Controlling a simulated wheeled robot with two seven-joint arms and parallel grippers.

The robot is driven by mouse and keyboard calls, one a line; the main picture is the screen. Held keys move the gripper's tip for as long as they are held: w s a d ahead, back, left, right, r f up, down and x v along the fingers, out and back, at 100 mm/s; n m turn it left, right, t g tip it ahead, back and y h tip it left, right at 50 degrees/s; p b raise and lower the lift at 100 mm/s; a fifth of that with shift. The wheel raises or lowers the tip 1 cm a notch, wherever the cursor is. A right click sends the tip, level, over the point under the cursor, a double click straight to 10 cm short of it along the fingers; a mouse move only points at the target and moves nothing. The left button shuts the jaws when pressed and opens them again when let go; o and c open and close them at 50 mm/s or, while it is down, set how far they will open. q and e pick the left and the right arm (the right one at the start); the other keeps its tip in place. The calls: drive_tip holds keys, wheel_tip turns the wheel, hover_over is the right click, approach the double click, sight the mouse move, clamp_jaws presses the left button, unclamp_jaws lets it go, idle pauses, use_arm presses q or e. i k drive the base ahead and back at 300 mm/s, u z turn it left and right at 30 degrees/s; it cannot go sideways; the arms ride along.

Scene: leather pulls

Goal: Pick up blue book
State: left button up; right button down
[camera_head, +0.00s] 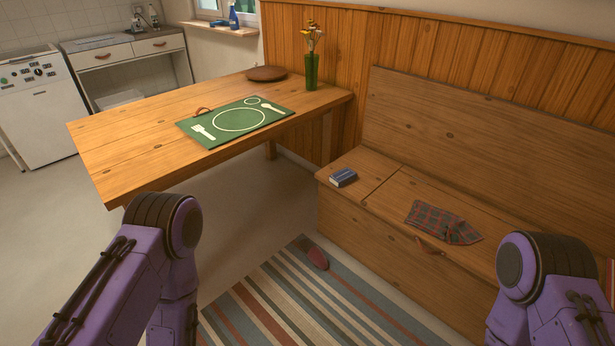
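A small blue book (343,177) lies flat on the left end of the wooden bench seat (378,165), near its front edge. My two purple arms come in at the lower left and lower right of the head view, both well short of the book. Neither gripper shows in the frame, so their state is hidden.
A wooden table (120,145) stands at left with a green placemat (238,121), a brown round object (266,73) and a green vase (311,70). A plaid cloth (443,222) lies on the bench. A striped rug (290,300) and a reddish slipper-like item (313,256) are on the floor.

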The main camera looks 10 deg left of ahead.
sight(342, 178)
drive_tip(key=u, duration=1)
drive_tip(key=i, duration=1.7)
drive_tip(key=z, duration=2.65)
